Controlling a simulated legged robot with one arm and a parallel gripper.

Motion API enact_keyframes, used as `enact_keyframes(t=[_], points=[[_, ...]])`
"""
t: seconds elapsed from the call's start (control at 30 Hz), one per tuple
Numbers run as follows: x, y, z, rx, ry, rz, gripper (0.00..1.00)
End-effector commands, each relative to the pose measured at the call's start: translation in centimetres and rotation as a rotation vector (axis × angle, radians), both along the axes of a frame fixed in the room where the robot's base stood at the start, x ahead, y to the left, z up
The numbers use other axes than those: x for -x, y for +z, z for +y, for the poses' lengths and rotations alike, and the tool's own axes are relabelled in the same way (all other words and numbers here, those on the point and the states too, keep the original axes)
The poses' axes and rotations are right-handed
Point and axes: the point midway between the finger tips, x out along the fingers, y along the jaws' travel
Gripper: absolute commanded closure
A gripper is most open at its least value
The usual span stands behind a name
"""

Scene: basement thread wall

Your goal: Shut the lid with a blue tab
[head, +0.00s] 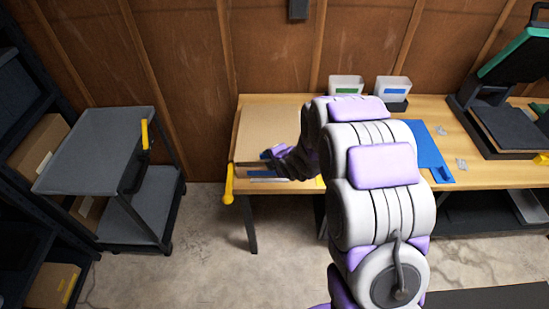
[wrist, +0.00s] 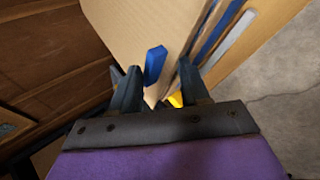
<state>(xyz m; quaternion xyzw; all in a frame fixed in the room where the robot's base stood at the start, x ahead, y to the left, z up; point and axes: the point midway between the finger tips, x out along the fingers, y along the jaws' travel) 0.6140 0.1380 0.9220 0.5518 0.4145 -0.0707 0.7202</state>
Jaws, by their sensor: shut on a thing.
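The lid is a flat tan panel (wrist: 125,30) with a blue tab (wrist: 154,64) at its edge in the wrist view. In the head view the tan panel (head: 262,128) is over the left end of the wooden table. My gripper (wrist: 157,74) has its dark fingers on either side of the tab and panel edge, closed on them. The exact contact is partly hidden by the fingers. In the head view my gripper (head: 272,158) is at the panel's front edge, and my arm covers the area to its right.
A yellow handle (head: 228,184) sticks out at the table's front left corner. Two white bins with green (head: 346,87) and blue (head: 394,88) labels stand at the back. A blue sheet (head: 428,150) and a dark press (head: 505,110) are right. A grey cart (head: 100,150) stands left.

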Motion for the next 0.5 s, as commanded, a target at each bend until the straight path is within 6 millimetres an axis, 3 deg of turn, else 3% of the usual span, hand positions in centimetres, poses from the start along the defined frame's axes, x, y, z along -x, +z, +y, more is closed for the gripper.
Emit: enact_keyframes(t=[0.07, 0.1, 0.2, 0.5], points=[[0.0, 0.2, 0.4, 0.001, 0.014, -0.008, 1.0], [0.0, 0.2, 0.4, 0.001, 0.013, -0.008, 0.51], [0.0, 0.2, 0.2, 0.0, 0.009, -0.007, 0.41], [0.0, 0.3, -0.7, -0.009, 0.003, -0.005, 0.41]])
